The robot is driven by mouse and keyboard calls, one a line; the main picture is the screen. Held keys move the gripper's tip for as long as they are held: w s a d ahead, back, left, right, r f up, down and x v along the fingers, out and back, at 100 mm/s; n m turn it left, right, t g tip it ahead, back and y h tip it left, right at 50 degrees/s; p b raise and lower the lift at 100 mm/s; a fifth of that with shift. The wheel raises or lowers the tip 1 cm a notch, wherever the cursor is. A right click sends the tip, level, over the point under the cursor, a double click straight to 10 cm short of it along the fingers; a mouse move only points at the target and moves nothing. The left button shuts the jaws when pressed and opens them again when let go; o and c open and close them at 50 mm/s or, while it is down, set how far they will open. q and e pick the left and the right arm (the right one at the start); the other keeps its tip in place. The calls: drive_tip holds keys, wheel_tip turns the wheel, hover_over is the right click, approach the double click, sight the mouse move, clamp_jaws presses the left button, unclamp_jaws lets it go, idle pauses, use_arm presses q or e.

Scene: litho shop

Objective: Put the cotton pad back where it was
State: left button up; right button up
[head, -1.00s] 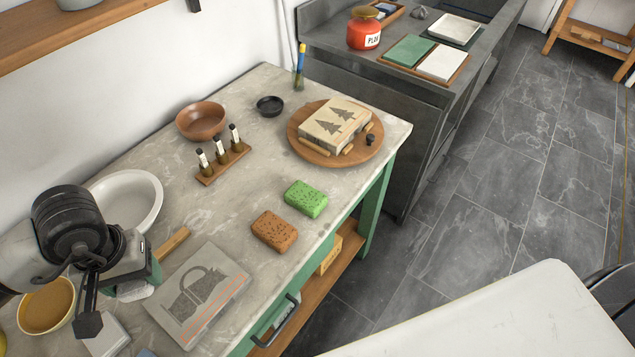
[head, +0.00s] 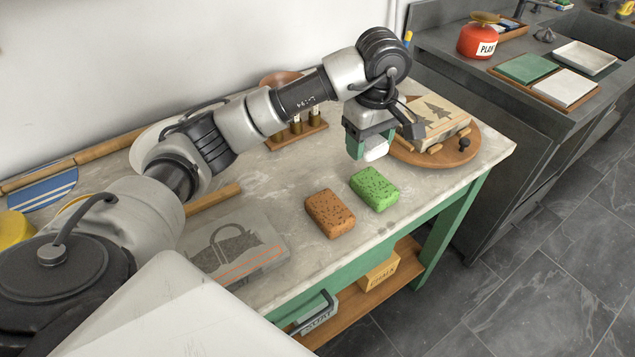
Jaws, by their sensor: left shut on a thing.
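The cotton pad (head: 376,150) is a small white piece at the tip of my left gripper (head: 374,143). The gripper is shut on it and holds it above the worktable (head: 300,265), just behind the green sponge (head: 375,189) and to the left of the round wooden board (head: 463,157). The arm hides part of the gripper and most of the bowls behind it. My right gripper is not in view.
A brown sponge (head: 330,213) lies beside the green one. A litho stone with a tree print (head: 440,115) sits on the round board. A bottle rack (head: 298,136) and a bag-print stone (head: 240,250) are on the table. A grey counter holds a red can (head: 478,41).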

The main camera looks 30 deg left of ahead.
use_arm(q)
drive_tip(key=shift+w+a+f+n, duration=0.15)
drive_tip(key=shift+a+f+n, duration=0.1)
drive_tip(key=shift+a+n, duration=0.1)
drive_tip(key=p, duration=0.2)
hover_over(315, 170)
wheel_tip(315, 170, down, 6)
drive_tip(key=shift+f, duration=0.25)
wheel_tip(315, 170, down, 4)
drive_tip(key=shift+r, duration=0.1)
drive_tip(key=shift+f, duration=0.25)
drive_tip(key=o, duration=1)
drive_tip(key=shift+c, duration=0.2)
drive_tip(key=shift+r, duration=0.1)
